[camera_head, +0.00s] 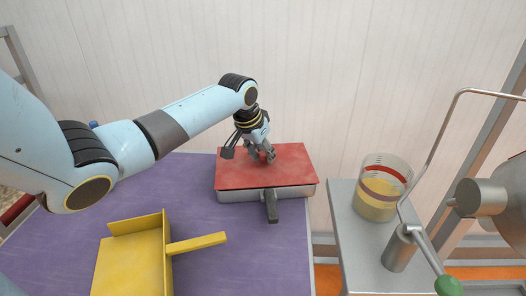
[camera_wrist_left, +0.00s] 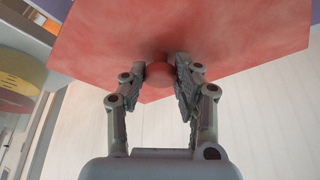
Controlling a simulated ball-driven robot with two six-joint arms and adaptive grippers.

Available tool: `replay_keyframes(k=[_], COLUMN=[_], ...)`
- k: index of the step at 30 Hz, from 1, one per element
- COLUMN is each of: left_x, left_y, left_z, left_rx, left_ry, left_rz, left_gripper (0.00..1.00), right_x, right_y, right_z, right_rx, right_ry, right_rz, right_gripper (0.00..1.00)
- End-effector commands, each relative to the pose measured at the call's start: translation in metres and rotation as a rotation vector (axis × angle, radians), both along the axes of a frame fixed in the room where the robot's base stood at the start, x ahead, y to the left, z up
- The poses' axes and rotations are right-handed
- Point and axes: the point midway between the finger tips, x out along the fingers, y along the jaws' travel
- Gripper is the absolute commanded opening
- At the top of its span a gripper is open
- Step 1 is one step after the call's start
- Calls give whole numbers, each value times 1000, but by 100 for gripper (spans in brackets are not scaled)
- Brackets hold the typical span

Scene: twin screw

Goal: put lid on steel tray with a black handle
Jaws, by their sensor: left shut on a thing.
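The red lid (camera_head: 292,165) lies over the steel tray (camera_head: 238,196), covering its top. The tray's black handle (camera_head: 271,206) sticks out toward the front of the purple table. My left gripper (camera_head: 262,156) reaches down onto the middle of the lid. In the left wrist view, its two fingers (camera_wrist_left: 164,84) are shut on the round red knob (camera_wrist_left: 159,74) of the lid (camera_wrist_left: 225,35). Whether the lid rests fully on the tray's rim or sits slightly above it, I cannot tell. The tray's inside is hidden. My right gripper is not in view.
A yellow dustpan-like scoop (camera_head: 135,262) with a handle lies at the front left of the purple table (camera_head: 250,255). To the right, a clear container (camera_head: 377,200) with yellowish contents stands on a grey metal stand beside a crank machine (camera_head: 485,198). A wall is close behind.

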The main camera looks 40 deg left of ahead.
Motion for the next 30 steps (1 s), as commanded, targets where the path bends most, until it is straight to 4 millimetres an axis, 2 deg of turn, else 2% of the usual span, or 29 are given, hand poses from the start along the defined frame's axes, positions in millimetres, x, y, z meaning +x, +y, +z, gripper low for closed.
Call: replay_keyframes(k=[30], left_x=[0], left_y=[0], left_z=[-3], left_rx=[0], left_ry=[0], left_rz=[0], left_gripper=[0], right_x=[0], right_y=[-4], right_z=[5], right_rx=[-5], right_ry=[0], right_rz=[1], right_gripper=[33])
